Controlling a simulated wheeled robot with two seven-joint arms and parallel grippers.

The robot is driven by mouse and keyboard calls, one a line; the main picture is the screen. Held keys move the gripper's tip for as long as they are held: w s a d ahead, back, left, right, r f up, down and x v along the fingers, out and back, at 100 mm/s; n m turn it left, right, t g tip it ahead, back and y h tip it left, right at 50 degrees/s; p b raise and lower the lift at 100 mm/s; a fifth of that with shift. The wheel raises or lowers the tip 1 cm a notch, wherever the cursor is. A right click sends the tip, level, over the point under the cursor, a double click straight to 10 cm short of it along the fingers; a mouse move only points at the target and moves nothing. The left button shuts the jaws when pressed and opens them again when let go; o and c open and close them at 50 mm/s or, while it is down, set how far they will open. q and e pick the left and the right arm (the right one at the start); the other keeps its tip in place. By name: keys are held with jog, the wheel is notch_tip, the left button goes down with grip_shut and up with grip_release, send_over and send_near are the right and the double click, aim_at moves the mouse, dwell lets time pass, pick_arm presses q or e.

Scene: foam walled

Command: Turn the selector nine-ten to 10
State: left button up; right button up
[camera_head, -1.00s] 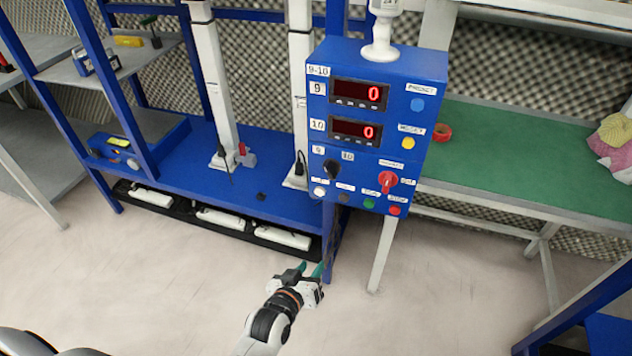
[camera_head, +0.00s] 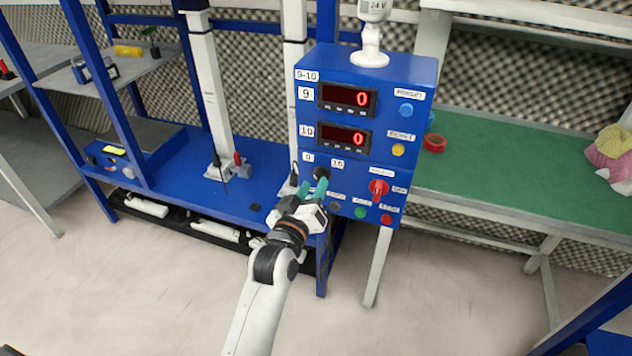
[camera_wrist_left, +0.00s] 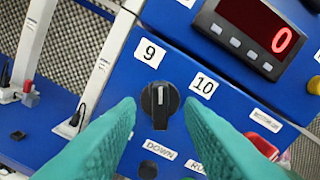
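The nine-ten selector is a black round knob (camera_wrist_left: 160,108) on the blue panel, with labels 9 (camera_wrist_left: 150,52) and 10 (camera_wrist_left: 203,85) above it. Its white mark points up in the left wrist view, toward the 9 side. In the head view the knob (camera_head: 321,172) is partly hidden by my gripper. My left gripper (camera_head: 313,189) is open at the panel; in the left wrist view its green fingers (camera_wrist_left: 159,104) stand either side of the knob, with a gap visible on each side. My right gripper is not in view.
The blue control box (camera_head: 420,80) carries two red displays reading 0. A red rotary switch (camera_head: 379,189) and several coloured buttons sit right of and below the selector. A green-topped table (camera_head: 500,170) stands to the right, blue shelving (camera_head: 170,180) to the left.

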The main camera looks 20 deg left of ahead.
pick_arm(q)
jog(key=shift+w+d, duration=0.1)
jog(key=shift+w, duration=1.2)
grip_shut()
